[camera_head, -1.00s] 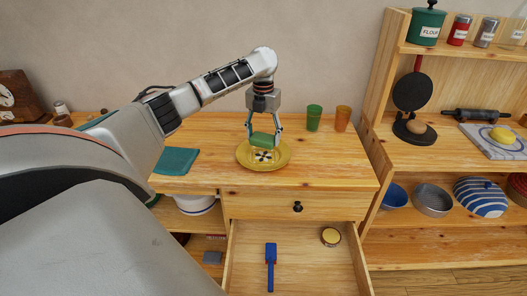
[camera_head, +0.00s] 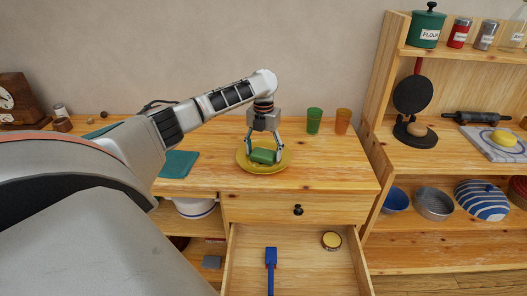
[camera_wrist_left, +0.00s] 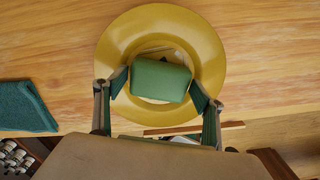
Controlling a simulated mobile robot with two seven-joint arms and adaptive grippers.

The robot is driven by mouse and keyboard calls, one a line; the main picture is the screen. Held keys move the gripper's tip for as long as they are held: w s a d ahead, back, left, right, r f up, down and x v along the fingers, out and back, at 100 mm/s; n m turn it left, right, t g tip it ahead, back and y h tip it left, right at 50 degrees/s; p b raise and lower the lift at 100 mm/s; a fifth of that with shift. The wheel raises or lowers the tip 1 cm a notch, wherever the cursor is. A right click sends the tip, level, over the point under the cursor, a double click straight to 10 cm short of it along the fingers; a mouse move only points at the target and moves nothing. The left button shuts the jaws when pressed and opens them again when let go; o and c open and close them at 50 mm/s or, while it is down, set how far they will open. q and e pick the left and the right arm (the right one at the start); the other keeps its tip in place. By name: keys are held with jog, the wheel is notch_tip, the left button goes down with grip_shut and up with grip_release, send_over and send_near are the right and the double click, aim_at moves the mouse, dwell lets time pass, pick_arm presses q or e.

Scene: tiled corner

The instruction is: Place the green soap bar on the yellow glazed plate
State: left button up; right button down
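The green soap bar (camera_head: 263,156) sits between the two fingers of my left gripper (camera_head: 264,158), low over the middle of the yellow glazed plate (camera_head: 247,165). In the left wrist view, the fingertips of my left gripper (camera_wrist_left: 160,82) meet the two short sides of the soap bar (camera_wrist_left: 160,80), which lies inside the rim of the plate (camera_wrist_left: 210,50). The gripper looks shut on the soap. I cannot tell for sure whether the soap touches the plate. The soap hides most of the plate's centre pattern. My right gripper is not in view.
A green cup (camera_head: 314,121) and an orange cup (camera_head: 342,121) stand behind the plate to the right. A folded teal cloth (camera_head: 178,164) lies to the left. An open drawer (camera_head: 300,270) below holds a blue tool (camera_head: 271,268) and a round tin (camera_head: 331,240).

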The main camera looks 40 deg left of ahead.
aim_at(263, 152)
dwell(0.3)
pick_arm(q)
jog(key=shift+r, duration=0.15)
notch_tip(263, 152, up, 12)
jog(key=p, duration=0.2)
jog(key=shift+s, duration=0.1)
dwell(0.6)
